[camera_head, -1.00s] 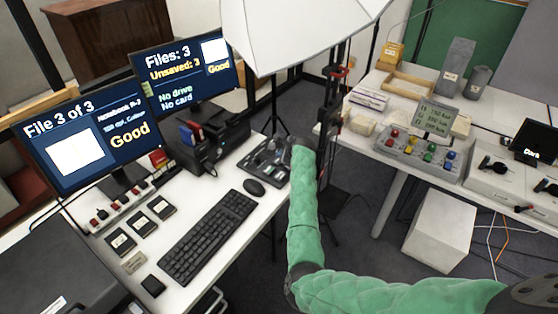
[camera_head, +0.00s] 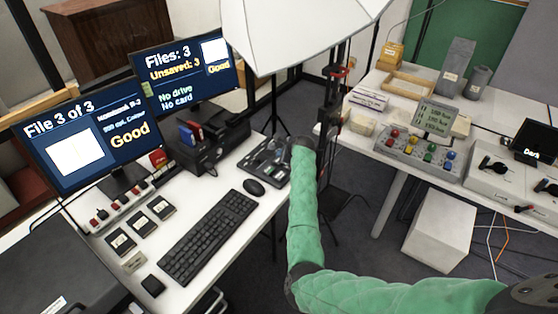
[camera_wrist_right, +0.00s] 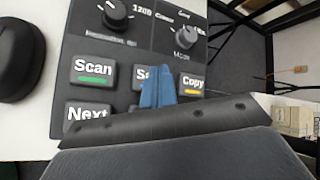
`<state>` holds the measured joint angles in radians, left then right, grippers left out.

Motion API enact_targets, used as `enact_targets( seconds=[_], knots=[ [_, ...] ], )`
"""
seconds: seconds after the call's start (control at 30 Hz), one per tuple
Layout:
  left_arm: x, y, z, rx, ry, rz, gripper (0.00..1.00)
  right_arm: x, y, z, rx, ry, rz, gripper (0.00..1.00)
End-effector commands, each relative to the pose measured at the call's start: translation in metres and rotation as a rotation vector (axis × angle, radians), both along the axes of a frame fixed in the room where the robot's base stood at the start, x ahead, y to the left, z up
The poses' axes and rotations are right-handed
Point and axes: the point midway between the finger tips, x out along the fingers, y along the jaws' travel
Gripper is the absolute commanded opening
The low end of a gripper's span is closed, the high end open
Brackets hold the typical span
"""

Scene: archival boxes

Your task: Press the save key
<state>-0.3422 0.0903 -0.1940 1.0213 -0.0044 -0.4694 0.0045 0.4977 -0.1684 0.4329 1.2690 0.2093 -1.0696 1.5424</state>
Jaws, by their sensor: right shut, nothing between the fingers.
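The dark control panel (camera_head: 262,160) lies on the white desk, right of the mouse. In the right wrist view its save key (camera_wrist_right: 142,76) shows only the letters "Sa"; the rest is hidden behind my fingertips. The scan key (camera_wrist_right: 93,70) is to its left and the copy key (camera_wrist_right: 193,82) to its right. My right gripper (camera_wrist_right: 157,88) is shut and empty, its blue fingertips over the save key's right part. I cannot tell whether they touch it. In the head view the right wrist hides part of the panel. My left gripper is not in view.
Two monitors (camera_head: 82,140) stand at the left; the back one (camera_head: 187,75) reads "Unsaved: 3". A keyboard (camera_head: 207,235) and mouse (camera_head: 254,187) lie on the desk. In the right wrist view, two knobs (camera_wrist_right: 117,14) stand above the keys and a next key (camera_wrist_right: 88,115) below scan.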

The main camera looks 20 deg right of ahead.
Motion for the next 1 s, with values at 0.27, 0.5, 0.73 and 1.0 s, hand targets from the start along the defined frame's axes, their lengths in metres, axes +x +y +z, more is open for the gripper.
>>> enact_targets(
  seconds=[0.27,0.5,0.73,1.0],
  knots=[
    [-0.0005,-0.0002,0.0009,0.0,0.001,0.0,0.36,-0.0001,0.0,-0.0012,0.0,0.0,0.0,0.0],
    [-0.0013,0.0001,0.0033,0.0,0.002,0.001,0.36,-0.0002,0.0001,-0.0073,-0.001,0.0,0.001,0.0],
    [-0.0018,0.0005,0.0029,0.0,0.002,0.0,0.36,-0.0002,0.0,-0.008,0.0,0.0,0.0,0.0],
    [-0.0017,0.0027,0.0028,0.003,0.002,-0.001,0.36,-0.0002,0.0,-0.0091,0.0,0.0,0.0,0.0]
  ],
)
